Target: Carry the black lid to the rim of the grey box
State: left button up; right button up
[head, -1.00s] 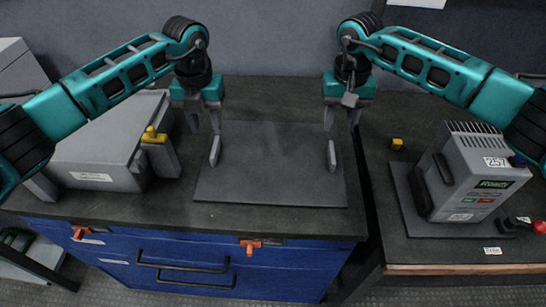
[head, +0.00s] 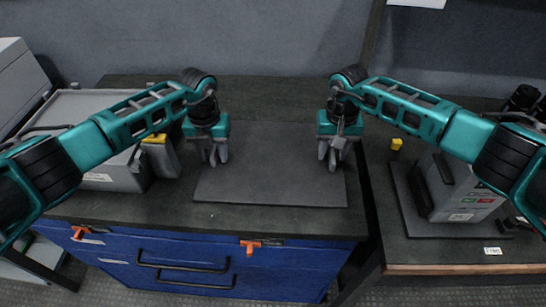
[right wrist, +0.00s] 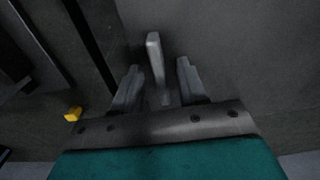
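The black lid (head: 272,170) is a flat dark plate lying on the dark bench top. It has two upright grey handles, one near its left side and one near its right side. My left gripper (head: 214,156) is low at the left handle, its fingers apart on either side of it. My right gripper (head: 333,158) is low at the right handle. In the right wrist view the right handle (right wrist: 154,58) stands between the two spread fingers, with gaps showing. The grey box (head: 126,179) stands left of the lid, partly hidden by my left arm.
A yellow block (head: 396,143) and a grey device (head: 468,203) on a dark mat are on the right bench, partly behind my right arm. A gap separates the benches. Blue drawers (head: 200,262) with an orange latch (head: 250,245) are below the lid.

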pick_arm(q)
grip_shut()
pick_arm(e)
grip_shut()
pick_arm(q)
jog(key=shift+r, duration=0.1)
pick_arm(e)
jog(key=shift+r, duration=0.1)
dwell(0.8)
